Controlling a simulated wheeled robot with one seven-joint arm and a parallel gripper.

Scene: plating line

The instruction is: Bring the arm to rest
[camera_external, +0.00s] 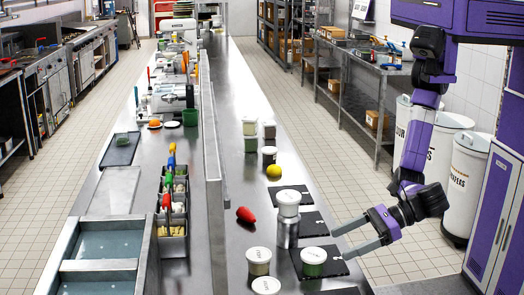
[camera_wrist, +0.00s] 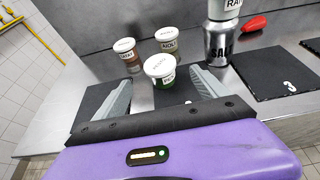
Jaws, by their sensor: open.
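My gripper (camera_external: 341,243) is open and empty at the right edge of the counter, its two grey fingers pointing left. In the wrist view my gripper (camera_wrist: 160,78) shows its fingers spread, with a white-lidded green cup (camera_wrist: 160,70) standing beyond and between them. That cup (camera_external: 313,263) stands on a black mat, apart from the fingers.
Two more lidded cups (camera_external: 258,262) (camera_external: 265,287) stand left of the mats. A red pepper (camera_external: 246,215), a yellow fruit (camera_external: 274,171) and more tubs (camera_external: 250,135) are farther along the counter. Several black mats (camera_external: 292,191) line its right edge. White bins (camera_external: 465,185) stand behind my arm; the tiled floor beside the counter is clear.

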